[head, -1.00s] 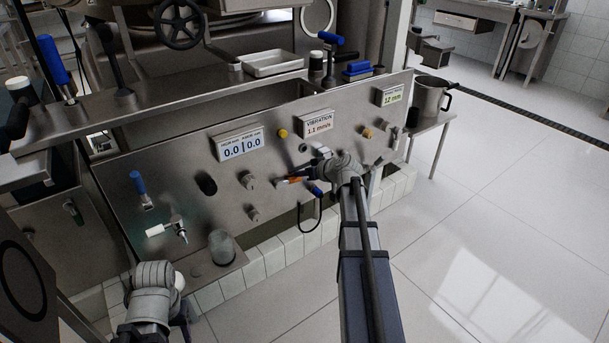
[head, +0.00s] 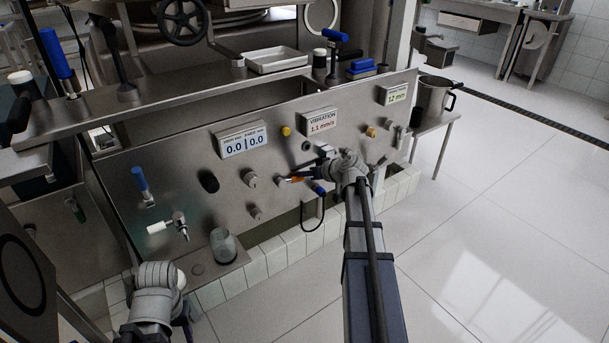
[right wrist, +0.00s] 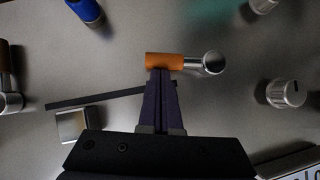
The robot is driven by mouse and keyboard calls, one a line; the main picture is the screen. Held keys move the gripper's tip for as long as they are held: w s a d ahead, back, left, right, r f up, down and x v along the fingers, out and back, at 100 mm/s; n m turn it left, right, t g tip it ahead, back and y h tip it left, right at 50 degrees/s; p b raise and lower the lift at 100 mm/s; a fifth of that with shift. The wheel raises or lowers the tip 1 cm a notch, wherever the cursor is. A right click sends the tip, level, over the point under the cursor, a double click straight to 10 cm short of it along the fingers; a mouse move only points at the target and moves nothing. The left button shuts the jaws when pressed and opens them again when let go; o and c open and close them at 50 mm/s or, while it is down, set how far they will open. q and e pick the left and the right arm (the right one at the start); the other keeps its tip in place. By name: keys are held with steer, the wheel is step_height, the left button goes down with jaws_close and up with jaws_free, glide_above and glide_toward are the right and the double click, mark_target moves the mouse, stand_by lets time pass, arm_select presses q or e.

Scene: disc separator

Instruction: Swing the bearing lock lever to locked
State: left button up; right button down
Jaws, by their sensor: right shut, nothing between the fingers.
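A short lever with an orange grip (right wrist: 163,60) and a round metal end (right wrist: 213,62) sits on the steel panel in the right wrist view. I take it for the bearing lock lever; no label on it is readable. Its orange grip (head: 297,179) also shows at the panel's middle in the head view. My right gripper (right wrist: 161,72) is shut and empty, its fingertips at the lower side of the orange grip; I cannot tell if they touch. My left arm's wrist is at the lower left of the head view, away from the lever; its jaws cannot be made out.
Knobs (head: 251,180), a blue-handled lever (head: 140,180), a valve (head: 178,226) and a glass jar (head: 223,243) stand out from or below the panel. A vibration display (head: 320,121) is above the orange grip. A metal pot (head: 432,95) stands right. Open floor lies right.

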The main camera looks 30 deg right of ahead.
step_height(320, 180, down, 4)
steer(key=m+y+b, duration=0.2)
steer(key=y+b, duration=0.1)
steer(key=b, duration=0.3)
steer(key=shift+m, duration=0.3)
steer(key=f+b, duration=0.1)
steer(key=a+f+b, duration=0.1)
steer(key=f+b, duration=0.1)
steer(key=shift+s+a, duration=0.1)
steer(key=shift+a, duration=0.2)
steer(key=shift+a+f+b, duration=0.6)
steer(key=shift+a+b, duration=0.1)
steer(key=shift+a, duration=0.05)
steer(key=shift+a+f, duration=0.25)
steer(key=shift+a, duration=0.2)
steer(key=shift+a+b, duration=0.1)
steer(key=shift+b, duration=0.2)
